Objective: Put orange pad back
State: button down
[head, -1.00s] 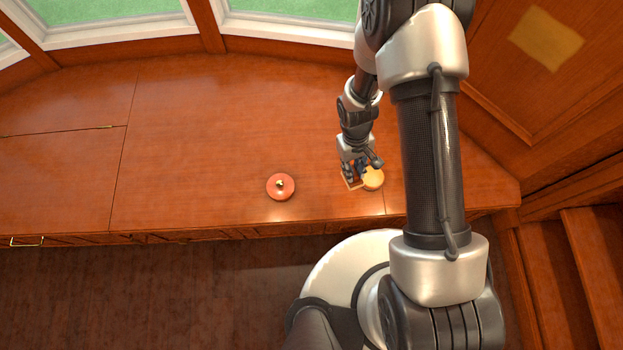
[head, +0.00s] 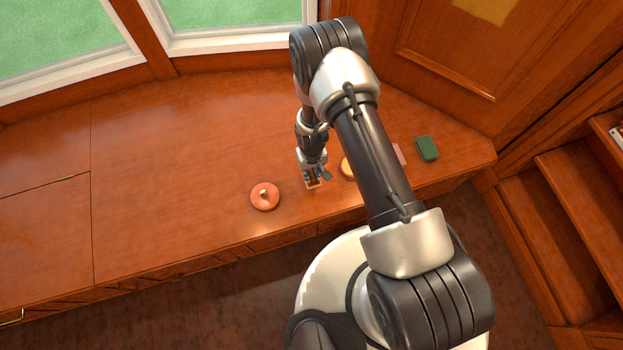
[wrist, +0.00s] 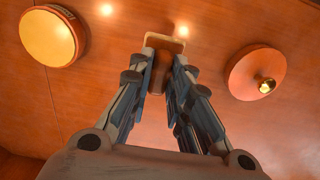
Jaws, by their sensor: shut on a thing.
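The orange pad (head: 312,184) is a small orange-brown block with a pale edge. It is at my gripper (head: 313,178), above or on the wooden counter; I cannot tell whether it touches the wood. In the wrist view the pad (wrist: 165,42) shows beyond the fingertips, and its brown middle part is between the fingers of my gripper (wrist: 160,80). The gripper is shut on it. The fingers hide part of the pad.
A red round piece with a gold knob (head: 265,197) lies left of the pad. A yellow disc (head: 347,168) lies to its right, partly behind my arm. A pink piece (head: 399,154) and a green block (head: 427,148) lie further right. The counter's left (head: 160,170) is clear.

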aim_at(312, 178)
jog(key=shift+f+b, duration=0.7)
jog(key=shift+f, duration=1.7)
jog(key=shift+f, duration=0.1)
jog(key=c, duration=1.5)
grip_release()
